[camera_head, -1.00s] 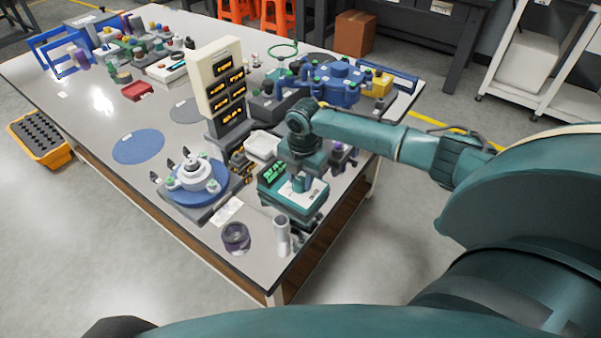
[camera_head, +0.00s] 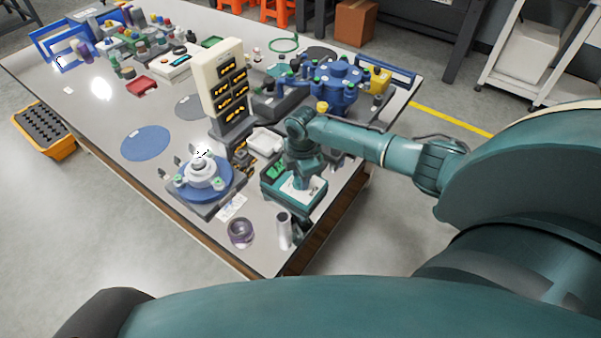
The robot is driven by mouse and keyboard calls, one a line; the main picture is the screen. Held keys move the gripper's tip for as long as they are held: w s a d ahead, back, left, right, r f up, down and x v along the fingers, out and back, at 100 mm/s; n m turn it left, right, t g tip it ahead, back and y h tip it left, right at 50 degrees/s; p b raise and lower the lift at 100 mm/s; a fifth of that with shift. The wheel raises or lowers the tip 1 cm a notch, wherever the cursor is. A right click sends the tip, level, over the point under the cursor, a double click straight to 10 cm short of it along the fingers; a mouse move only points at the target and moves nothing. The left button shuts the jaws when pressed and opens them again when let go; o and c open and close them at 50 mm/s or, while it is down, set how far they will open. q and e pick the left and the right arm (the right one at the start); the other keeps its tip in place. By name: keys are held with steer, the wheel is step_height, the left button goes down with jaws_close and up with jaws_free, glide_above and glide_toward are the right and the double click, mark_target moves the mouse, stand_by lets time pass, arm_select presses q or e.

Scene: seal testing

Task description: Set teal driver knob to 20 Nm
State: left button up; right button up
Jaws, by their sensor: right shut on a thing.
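The teal driver unit (camera_head: 312,203) sits near the front right corner of the table, with a pale top plate. Its green-lit display (camera_head: 275,171) is partly covered by my right arm, and I cannot read its value. My right gripper (camera_head: 303,181) points down onto the top of the unit. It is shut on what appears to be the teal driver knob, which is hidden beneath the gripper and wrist. My left gripper is out of view.
A round flange fixture on a blue disc (camera_head: 221,191) stands left of the unit. A purple ring (camera_head: 240,233) and a grey cylinder (camera_head: 284,231) stand in front. A cream display tower (camera_head: 223,73) and blue valve assembly (camera_head: 337,88) are behind. Table around the blue mat (camera_head: 145,143) is clear.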

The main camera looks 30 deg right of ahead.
stand_by(0.3)
steer(key=o, duration=1)
steer(key=shift+c, duration=0.2)
step_height(320, 180, up, 13)
steer(key=shift+s+r, duration=0.15)
steer(key=shift+s, duration=0.15)
steer(key=shift+a, duration=0.1)
